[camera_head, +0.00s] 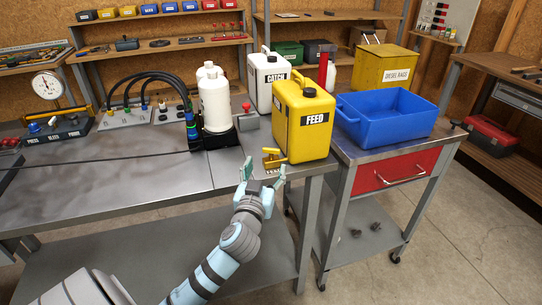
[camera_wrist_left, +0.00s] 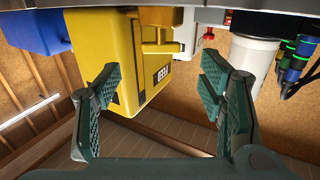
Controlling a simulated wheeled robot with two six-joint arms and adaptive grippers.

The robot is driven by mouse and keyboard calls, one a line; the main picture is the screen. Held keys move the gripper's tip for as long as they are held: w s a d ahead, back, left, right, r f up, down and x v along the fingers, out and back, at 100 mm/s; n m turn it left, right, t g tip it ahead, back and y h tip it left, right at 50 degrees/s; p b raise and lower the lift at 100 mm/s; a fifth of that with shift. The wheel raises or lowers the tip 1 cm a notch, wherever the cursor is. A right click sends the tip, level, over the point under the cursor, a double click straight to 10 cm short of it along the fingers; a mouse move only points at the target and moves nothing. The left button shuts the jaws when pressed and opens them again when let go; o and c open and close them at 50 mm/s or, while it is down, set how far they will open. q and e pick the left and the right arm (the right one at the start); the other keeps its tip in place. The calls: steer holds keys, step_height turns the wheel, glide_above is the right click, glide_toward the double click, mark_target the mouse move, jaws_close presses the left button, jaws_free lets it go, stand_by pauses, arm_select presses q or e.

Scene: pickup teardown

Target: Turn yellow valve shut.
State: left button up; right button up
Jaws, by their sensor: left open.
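The yellow valve (camera_head: 273,158) is a small yellow handle at the front edge of the metal bench, in front of the yellow FEED jug (camera_head: 304,122). A yellow piece that looks like the valve (camera_wrist_left: 158,44) shows at the top middle of the left wrist view, beside the jug (camera_wrist_left: 115,62). My left gripper (camera_head: 264,177) is open and empty just in front of the valve, apart from it as far as I can tell. Its two green fingers (camera_wrist_left: 160,85) are spread wide in the left wrist view. My right gripper is out of view.
A blue bin (camera_head: 387,137) stands on the red-drawer cart (camera_head: 399,170) to the right. A white bottle (camera_head: 215,104) and the white CATCH jug (camera_head: 267,80) stand behind the valve. The left part of the bench (camera_head: 110,180) is mostly clear, crossed by a dark cable.

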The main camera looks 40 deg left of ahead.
mark_target(270, 151)
arm_select(q)
steer(key=x, duration=0.5)
steer(key=shift+w+f, duration=0.2)
steer(key=shift+w, duration=0.1)
steer(key=shift+w+a+r, duration=0.4)
steer(key=shift+w+a, duration=0.15)
steer(key=shift+a, duration=0.05)
steer(key=shift+w, duration=0.2)
steer(key=shift+w+f, duration=0.15)
steer(key=c, duration=1.2)
steer(key=shift+o, duration=0.2)
steer(key=shift+s+a+m+t+h, duration=0.2)
steer(key=shift+m+t+h, duration=0.1)
steer(key=shift+m+h, duration=0.35)
steer(key=m+h+p, duration=0.1)
steer(key=h+p, duration=0.1)
steer(key=p, duration=0.2)
steer(key=r+m+t+h+p, duration=0.1)
steer(key=m+h+p, duration=0.1)
steer(key=h+p, duration=0.1)
steer(key=shift+w+a+p, duration=0.1)
steer(key=shift+p, duration=0.35)
steer(key=shift+f+h, duration=0.2)
steer(key=shift+h, duration=0.05)
steer(key=shift+f, duration=0.25)
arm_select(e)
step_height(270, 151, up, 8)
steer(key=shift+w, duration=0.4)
